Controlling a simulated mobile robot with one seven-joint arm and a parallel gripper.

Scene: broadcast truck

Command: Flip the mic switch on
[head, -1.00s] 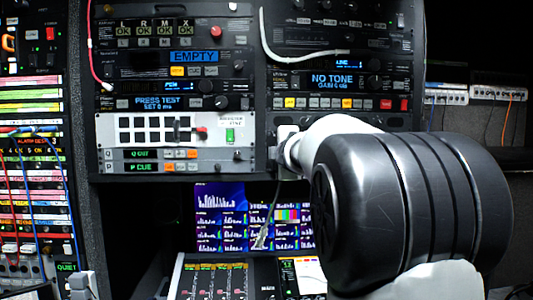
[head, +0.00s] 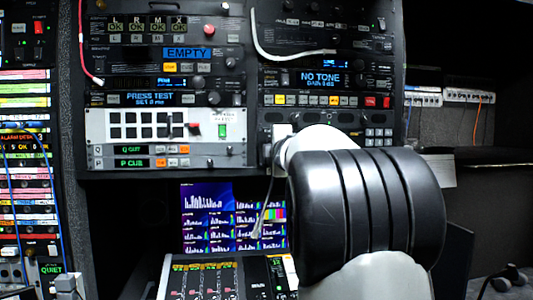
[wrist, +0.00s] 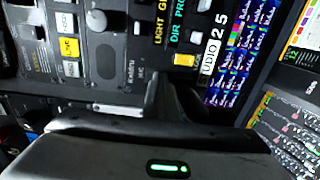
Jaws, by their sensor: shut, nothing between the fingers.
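My gripper (wrist: 174,92) shows in the wrist view as dark fingers, closed with nothing between them, in front of a dark control panel. The panel (wrist: 125,52) shows sideways and carries a grey knob, lit yellow buttons and small printed labels. A small label that seems to read MIC lies just above and left of the fingers; I cannot make out the mic switch or its position. Whether the fingertips touch the panel is unclear. In the head view my arm covers the lower right of the rack, and the fingers are hidden behind it.
The equipment rack (head: 251,60) has many buttons and displays close around my arm. A white cable (head: 256,40) hangs across its upper right unit. Below are a screen (head: 205,215) and a mixing desk (head: 212,262). A patch panel (head: 25,170) stands at the left.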

